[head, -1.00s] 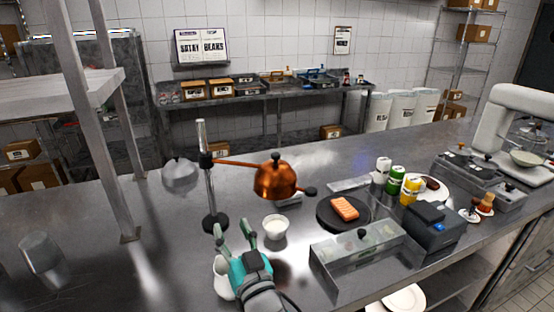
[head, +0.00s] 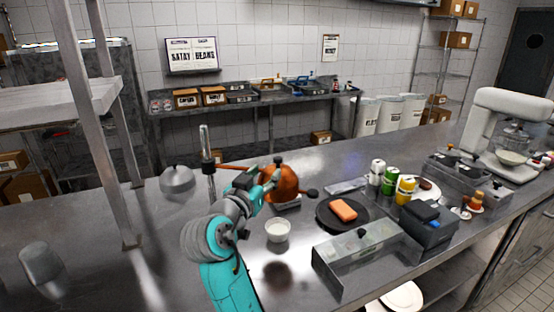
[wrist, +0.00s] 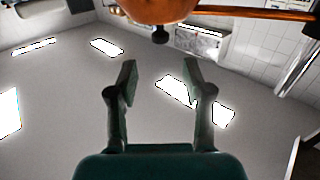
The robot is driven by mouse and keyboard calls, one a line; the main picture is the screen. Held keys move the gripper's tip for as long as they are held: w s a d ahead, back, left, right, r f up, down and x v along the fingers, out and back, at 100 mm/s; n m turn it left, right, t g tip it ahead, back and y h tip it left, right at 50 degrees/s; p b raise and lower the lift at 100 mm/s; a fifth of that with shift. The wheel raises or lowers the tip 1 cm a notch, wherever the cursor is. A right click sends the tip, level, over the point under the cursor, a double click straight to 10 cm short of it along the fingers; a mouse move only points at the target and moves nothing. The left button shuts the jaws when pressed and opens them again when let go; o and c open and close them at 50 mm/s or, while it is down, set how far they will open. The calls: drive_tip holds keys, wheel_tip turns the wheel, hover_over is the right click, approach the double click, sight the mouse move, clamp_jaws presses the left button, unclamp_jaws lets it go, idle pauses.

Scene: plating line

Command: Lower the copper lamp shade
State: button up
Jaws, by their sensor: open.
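The copper lamp shade (head: 287,188) hangs on a copper arm (head: 232,168) from an upright metal post (head: 207,165). A dark side handle (head: 312,192) sticks out at its right. My gripper (head: 266,167) is at the shade's upper left and covers part of it. In the wrist view, the shade (wrist: 155,8) fills the top edge, with a dark knob (wrist: 160,36) pointing towards my gripper (wrist: 160,72). The two fingers are apart and empty, with a gap between them and the knob. Whether they touch the shade is hidden in the head view.
A white bowl (head: 278,231) stands below the shade. A dark plate (head: 327,222) with an orange block (head: 343,210), a clear lidded box (head: 360,259) and several bottles are to the right. A metal shelf upright (head: 118,170) stands left.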

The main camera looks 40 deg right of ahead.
sight(276, 160)
drive_tip(key=x, duration=0.9)
drive_tip(key=shift+w+d, duration=0.2)
drive_tip(key=shift+d, duration=0.1)
drive_tip(key=shift+f, duration=0.1)
clamp_jaws()
